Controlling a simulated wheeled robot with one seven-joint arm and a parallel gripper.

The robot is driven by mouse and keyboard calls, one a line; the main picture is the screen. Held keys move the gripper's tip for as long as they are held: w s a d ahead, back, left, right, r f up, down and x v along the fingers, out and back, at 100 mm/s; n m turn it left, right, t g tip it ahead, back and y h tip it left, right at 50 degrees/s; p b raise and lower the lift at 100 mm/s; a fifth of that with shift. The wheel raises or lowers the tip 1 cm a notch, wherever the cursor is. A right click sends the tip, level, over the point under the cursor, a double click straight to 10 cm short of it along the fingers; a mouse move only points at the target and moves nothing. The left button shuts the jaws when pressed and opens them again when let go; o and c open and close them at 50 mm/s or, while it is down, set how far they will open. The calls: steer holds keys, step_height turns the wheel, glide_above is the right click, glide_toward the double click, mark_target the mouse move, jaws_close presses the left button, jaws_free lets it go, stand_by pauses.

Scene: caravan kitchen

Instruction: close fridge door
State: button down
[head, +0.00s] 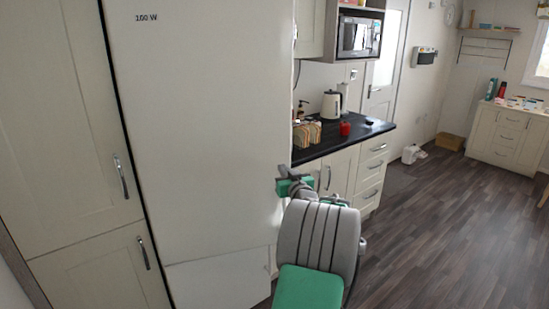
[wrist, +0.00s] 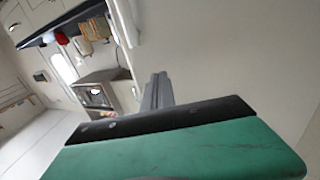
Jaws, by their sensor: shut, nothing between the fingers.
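The fridge door (head: 200,130) is the large plain white panel in the left half of the head view, marked "100 W" near its top. A lower white panel (head: 215,278) sits below it. The door looks close to flush with the cabinet, but I cannot tell whether a small gap remains. My gripper (head: 284,174) is at the door's right edge, at about counter height. In the wrist view my gripper (wrist: 158,90) has its grey fingers together with nothing between them, beside a broad pale surface (wrist: 240,50). Whether they touch it is unclear.
Tall cream cupboards (head: 70,130) stand left of the fridge. To the right, a dark counter (head: 340,140) holds a kettle (head: 331,104), a toast rack and a red cup (head: 345,128). A microwave (head: 358,37) hangs above. The wooden floor (head: 440,220) to the right is clear.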

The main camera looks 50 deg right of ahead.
mark_target(272, 154)
steer(key=p+x, duration=0.3)
steer(key=x, duration=0.7)
steer(key=shift+w+d, duration=0.1)
steer(key=shift+w, duration=0.05)
